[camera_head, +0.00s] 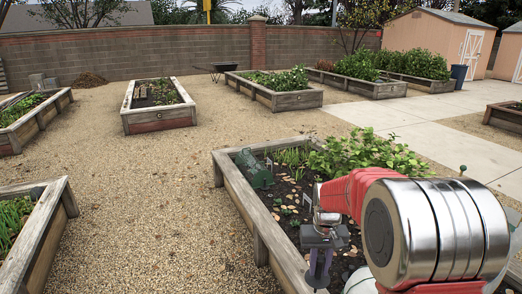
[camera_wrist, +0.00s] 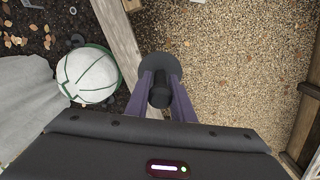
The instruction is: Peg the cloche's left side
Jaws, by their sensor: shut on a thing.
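A white dome with green bands (camera_wrist: 88,75), which looks like the cloche, is in the left of the wrist view, beside the bed's timber edge. My gripper (camera_wrist: 161,105) has its purple fingers shut on a dark peg (camera_wrist: 160,92) with a round disc at its far end. The peg is to the right of the dome, apart from it, and appears over the timber edge and gravel. In the head view my gripper (camera_head: 319,268) points down at the bed's left edge; the peg is hard to make out there. My arm hides part of the bed.
The raised bed's timber rim (camera_head: 238,189) runs under my gripper. A grey sheet-like thing (camera_wrist: 28,105) lies left of the dome. A green object (camera_head: 255,170) stands at the bed's far left corner, near leafy plants (camera_head: 365,152). Open gravel (camera_head: 150,200) lies left.

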